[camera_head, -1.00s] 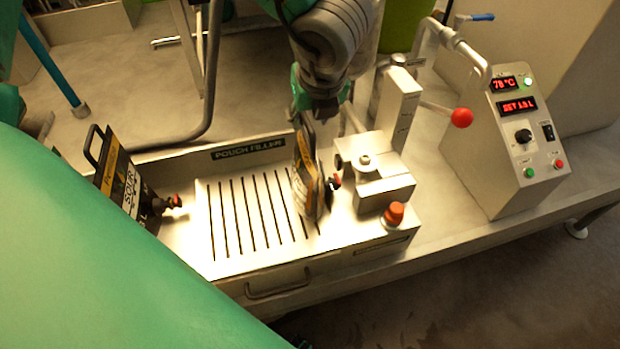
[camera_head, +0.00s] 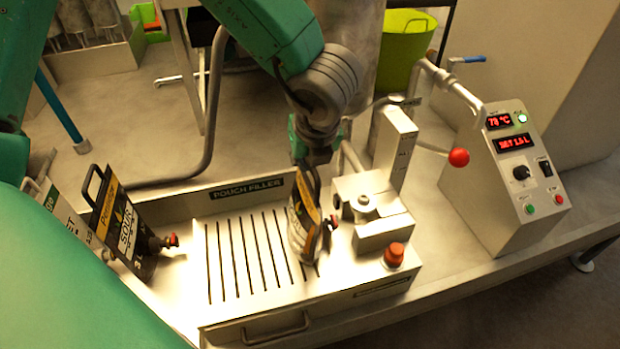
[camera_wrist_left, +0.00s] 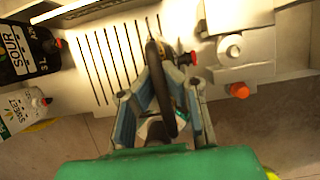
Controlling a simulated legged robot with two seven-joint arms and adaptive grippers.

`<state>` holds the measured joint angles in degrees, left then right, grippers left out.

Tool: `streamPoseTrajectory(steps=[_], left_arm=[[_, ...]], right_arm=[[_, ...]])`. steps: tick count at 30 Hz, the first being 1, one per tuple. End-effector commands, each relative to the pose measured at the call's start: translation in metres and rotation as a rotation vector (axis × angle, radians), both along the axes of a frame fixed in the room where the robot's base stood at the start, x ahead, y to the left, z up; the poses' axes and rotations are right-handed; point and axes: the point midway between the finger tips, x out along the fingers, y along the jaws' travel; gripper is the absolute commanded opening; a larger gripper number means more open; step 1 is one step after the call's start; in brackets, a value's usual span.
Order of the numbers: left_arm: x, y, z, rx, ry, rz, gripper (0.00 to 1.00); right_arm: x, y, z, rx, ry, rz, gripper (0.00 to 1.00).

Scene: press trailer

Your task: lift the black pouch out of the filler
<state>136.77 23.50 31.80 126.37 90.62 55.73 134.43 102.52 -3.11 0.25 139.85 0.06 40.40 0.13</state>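The black pouch (camera_head: 303,229) with a yellow-and-white label stands nearly edge-on on the slotted top of the pouch filler (camera_head: 196,235), against the metal spout block. Its small red-capped tap points right. My left gripper (camera_head: 313,166) is above it, at its handle. In the left wrist view, the gripper's fingers (camera_wrist_left: 162,82) close in from both sides on the pouch's dark handle (camera_wrist_left: 157,62), which runs up between them. The exact finger contact is partly hidden. My right gripper is not in view.
A black SOUR pouch (camera_head: 122,222) stands at the filler's left end, with a white pouch (camera_wrist_left: 20,108) beside it. A metal block (camera_head: 372,205) with an orange-red knob (camera_head: 394,254) is close right of the held pouch. A control box (camera_head: 505,190) stands farther right.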

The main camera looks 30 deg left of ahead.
Motion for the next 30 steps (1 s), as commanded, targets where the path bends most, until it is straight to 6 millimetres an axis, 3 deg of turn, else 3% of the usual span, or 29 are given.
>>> streamPoseTrajectory(steps=[8, 21, 30], left_arm=[[0.003, 0.000, 0.046, -0.004, -0.012, 0.002, 0.00], [0.003, -0.004, 0.143, -0.001, -0.011, 0.001, 0.00], [0.003, -0.001, 0.174, -0.002, -0.007, 0.000, 0.00]], right_arm=[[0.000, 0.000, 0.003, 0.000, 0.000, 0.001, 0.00], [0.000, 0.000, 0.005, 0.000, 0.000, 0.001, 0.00], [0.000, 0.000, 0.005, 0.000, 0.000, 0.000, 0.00]])
